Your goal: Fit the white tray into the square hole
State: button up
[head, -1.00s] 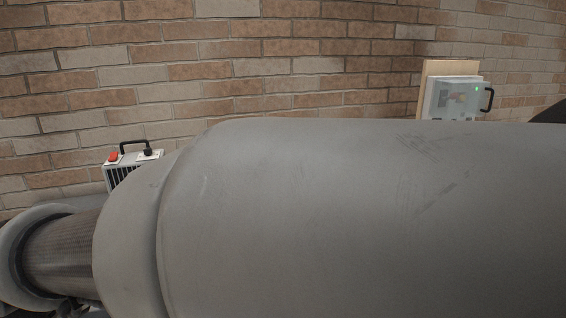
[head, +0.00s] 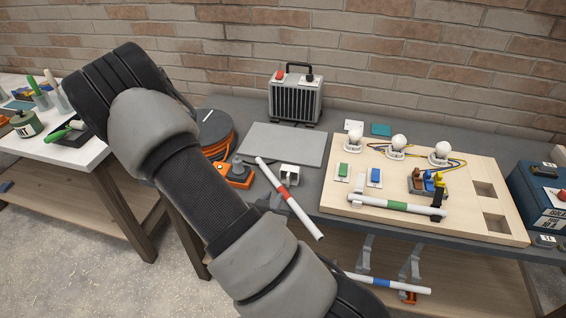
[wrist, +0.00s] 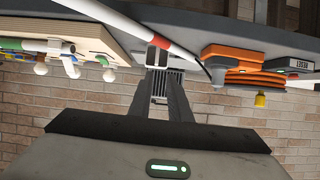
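A small white box-like part (head: 290,176), which looks like the white tray, sits on the bench right of a red-banded white tube. Two square holes are in the right end of the pale wooden board (head: 455,167): a far hole (head: 486,190) and a near hole (head: 497,224). Both look empty. My gripper (wrist: 166,72) shows in the wrist view, open, its dark fingers apart with the grey heater-like box visible between them. The white part (wrist: 157,53) appears just beyond the fingertips, apart from them as far as I can tell.
The red-banded tube (head: 290,198) overhangs the bench's front edge. The board carries bulbs, switches and a green-banded tube (head: 397,206). A grey finned box (head: 295,97) stands behind, an orange cable reel (head: 215,135) left, a blue box (head: 540,195) right.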

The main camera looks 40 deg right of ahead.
jog(key=b, duration=1.3)
send_near(288, 178)
jog(key=b, duration=0.4)
jog(key=shift+w+d+f+b, duration=0.25)
jog(key=shift+w+f+b, duration=0.05)
jog(key=shift+w+b, duration=0.1)
jog(key=x, duration=0.4)
jog(key=shift+w+d+r, duration=0.2)
jog(key=shift+d, duration=0.2)
jog(key=shift+h, duration=0.3)
jog(key=x, duration=0.2)
jog(key=b+x, duration=0.1)
jog(key=x, duration=0.1)
jog(key=shift+a+f, duration=0.15)
jog(key=shift+f, duration=0.3)
jog(key=shift+w+d+f+b, duration=0.15)
jog(key=shift+w+d+b, duration=0.15)
jog(key=shift+w+d, duration=0.05)
grip_shut()
